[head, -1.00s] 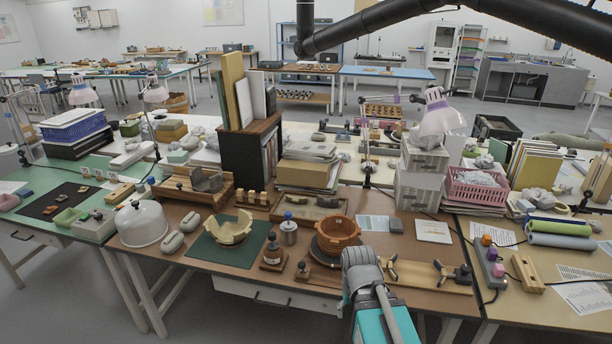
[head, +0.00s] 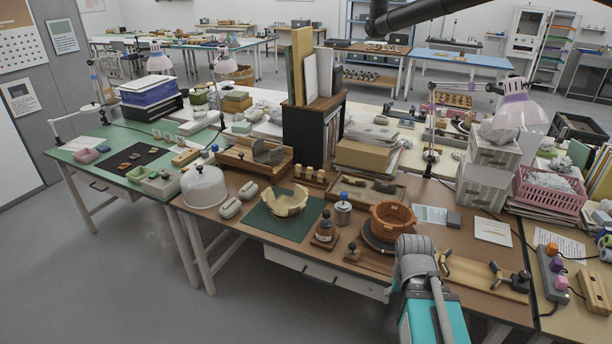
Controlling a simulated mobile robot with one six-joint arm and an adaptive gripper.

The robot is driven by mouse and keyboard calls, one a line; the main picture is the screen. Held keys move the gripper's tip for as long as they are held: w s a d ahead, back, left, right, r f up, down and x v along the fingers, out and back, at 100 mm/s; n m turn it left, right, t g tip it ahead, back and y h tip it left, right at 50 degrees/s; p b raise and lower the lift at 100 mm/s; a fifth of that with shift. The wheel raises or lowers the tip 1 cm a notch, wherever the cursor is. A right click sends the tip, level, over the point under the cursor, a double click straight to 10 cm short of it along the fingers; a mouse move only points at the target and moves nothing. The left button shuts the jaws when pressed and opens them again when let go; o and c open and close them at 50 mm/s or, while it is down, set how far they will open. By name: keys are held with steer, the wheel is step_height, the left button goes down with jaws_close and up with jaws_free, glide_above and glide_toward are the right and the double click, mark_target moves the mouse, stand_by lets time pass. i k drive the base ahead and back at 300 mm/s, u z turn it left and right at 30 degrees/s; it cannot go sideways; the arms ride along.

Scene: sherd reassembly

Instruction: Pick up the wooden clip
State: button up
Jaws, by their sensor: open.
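A pale wooden slotted piece that looks like the wooden clip (head: 599,291) lies at the right edge of the head view, on the right-hand table beside the power strip. It is partly cut off by the frame, and I cannot be certain that it is the clip. My gripper (head: 417,252), the grey end of my grey and teal arm, is over the front edge of the brown table, well left of that piece. It appears open and touches nothing that I can see. Its fingertips are hidden from this angle.
A wooden board (head: 485,277) with dark knobs lies between my gripper and the power strip (head: 552,272). The floor at the lower left is clear.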

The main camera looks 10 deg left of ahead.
mark_target(298, 167)
steer(key=u, duration=0.4)
steer(key=i, duration=0.9)
steer(key=u, duration=0.4)
steer(key=i, duration=1.1)
steer(key=z, duration=0.7)
